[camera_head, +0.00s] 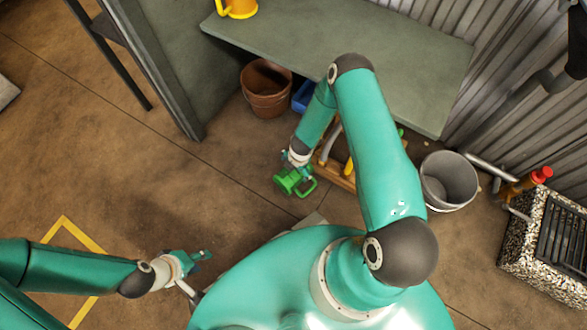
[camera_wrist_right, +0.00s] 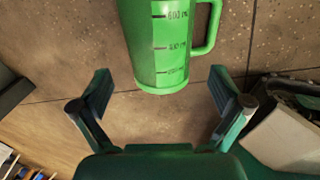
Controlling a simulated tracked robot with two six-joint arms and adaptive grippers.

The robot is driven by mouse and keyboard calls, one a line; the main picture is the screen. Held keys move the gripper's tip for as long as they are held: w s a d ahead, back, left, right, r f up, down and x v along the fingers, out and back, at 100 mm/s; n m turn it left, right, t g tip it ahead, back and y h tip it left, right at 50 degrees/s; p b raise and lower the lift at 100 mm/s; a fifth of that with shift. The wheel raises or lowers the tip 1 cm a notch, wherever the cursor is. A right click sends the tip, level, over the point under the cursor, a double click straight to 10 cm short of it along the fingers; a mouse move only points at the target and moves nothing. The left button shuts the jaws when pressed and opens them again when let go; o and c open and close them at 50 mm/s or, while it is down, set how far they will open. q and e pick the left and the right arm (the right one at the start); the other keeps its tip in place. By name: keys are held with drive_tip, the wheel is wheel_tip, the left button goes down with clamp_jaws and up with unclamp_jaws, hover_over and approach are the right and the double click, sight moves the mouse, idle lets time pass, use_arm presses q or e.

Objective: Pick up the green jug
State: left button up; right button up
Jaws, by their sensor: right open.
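The green jug (camera_head: 293,181) is on the brown floor beside the wooden tool carrier in the head view. In the right wrist view the jug (camera_wrist_right: 168,45) shows its measuring marks and its handle on the right; its top is cut off by the picture edge. My right gripper (camera_wrist_right: 159,82) is open, with one finger to each side of the jug's near end and a gap on both sides. In the head view the right gripper is small and partly merges with the jug. My left gripper (camera_head: 200,258) is over bare floor at lower left, away from the jug; its jaw opening is unclear.
A wooden tool carrier (camera_head: 336,178) stands close to the jug, partly behind my right arm. A grey bucket (camera_head: 447,181), a brown pot (camera_head: 265,90) and a green-grey bench (camera_head: 300,35) are nearby. A yellow jug (camera_head: 238,8) stands on the bench. The floor left of the jug is clear.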

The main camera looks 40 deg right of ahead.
drive_tip(key=f, duration=0.2)
drive_tip(key=f+b, duration=0.1)
drive_tip(key=f, duration=0.2)
drive_tip(key=shift+w+a+f+b, duration=0.1)
drive_tip(key=shift+w+f+b, duration=0.2)
drive_tip(key=shift+f+b, duration=0.1)
drive_tip(key=f+b, duration=0.1)
drive_tip(key=f, duration=0.1)
drive_tip(key=f+b, duration=0.2)
drive_tip(key=f, duration=0.1)
drive_tip(key=shift+w+a, duration=0.2)
drive_tip(key=shift+r, duration=0.1)
